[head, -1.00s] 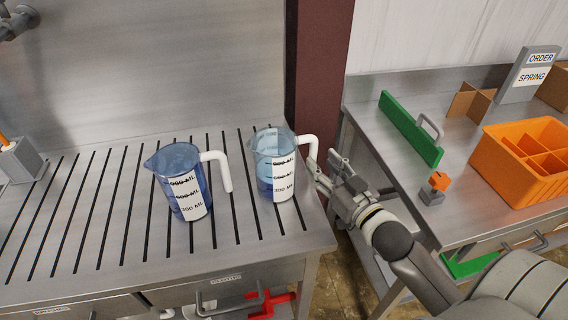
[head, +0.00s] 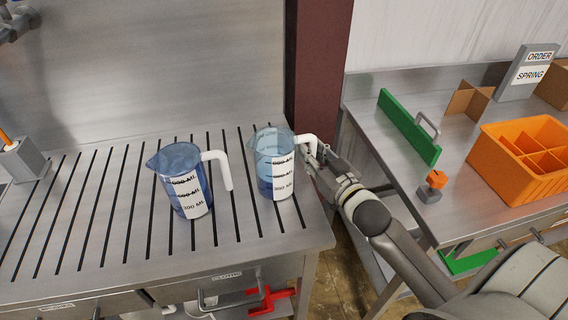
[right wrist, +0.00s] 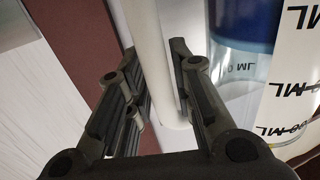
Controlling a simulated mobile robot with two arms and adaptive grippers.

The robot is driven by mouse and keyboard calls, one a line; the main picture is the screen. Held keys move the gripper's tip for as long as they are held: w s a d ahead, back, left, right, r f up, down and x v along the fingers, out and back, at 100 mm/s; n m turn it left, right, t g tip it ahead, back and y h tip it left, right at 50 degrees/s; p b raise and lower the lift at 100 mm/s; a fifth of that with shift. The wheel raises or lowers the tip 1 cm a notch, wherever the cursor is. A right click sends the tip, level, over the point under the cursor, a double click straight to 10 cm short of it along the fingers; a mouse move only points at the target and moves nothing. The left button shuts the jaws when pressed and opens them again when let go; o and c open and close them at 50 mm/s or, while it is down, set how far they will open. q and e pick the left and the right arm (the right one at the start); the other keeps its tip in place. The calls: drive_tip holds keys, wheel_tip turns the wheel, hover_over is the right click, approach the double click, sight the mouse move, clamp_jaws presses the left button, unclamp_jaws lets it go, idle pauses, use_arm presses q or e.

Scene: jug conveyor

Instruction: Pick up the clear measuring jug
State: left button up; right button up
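The clear measuring jug (head: 265,166), pale with a blue tint and a white label, stands upright at the right end of the slotted steel counter. Its white handle (head: 307,139) faces right. A deeper blue jug (head: 181,178) with a similar label and white handle stands to its left. My right gripper (head: 306,156) is at the clear jug's handle. In the right wrist view, the handle (right wrist: 148,45) runs between the two open fingers (right wrist: 155,62), and the jug body (right wrist: 239,65) is on the right. I cannot tell whether the fingers touch the handle.
The slotted counter (head: 115,235) has free room left of the jugs. A gap separates it from the right-hand table, which holds a green panel (head: 408,127), an orange divided bin (head: 487,163) and an orange-topped grey block (head: 430,190). A dark red post (head: 318,70) stands behind.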

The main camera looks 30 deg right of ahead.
sight(315, 143)
clamp_jaws()
drive_tip(key=shift+r, duration=0.15)
drive_tip(key=shift+r, duration=0.5)
wheel_tip(315, 143, up, 3)
drive_tip(key=shift+s+a+f, duration=0.1)
drive_tip(key=shift+f, duration=0.1)
drive_tip(key=s+a+r+p, duration=0.7)
drive_tip(key=s+a+r, duration=0.1)
drive_tip(key=s, duration=0.3)
drive_tip(key=shift+r+p, duration=0.4)
drive_tip(key=shift+r, duration=0.3)
drive_tip(key=shift+s+f, duration=0.1)
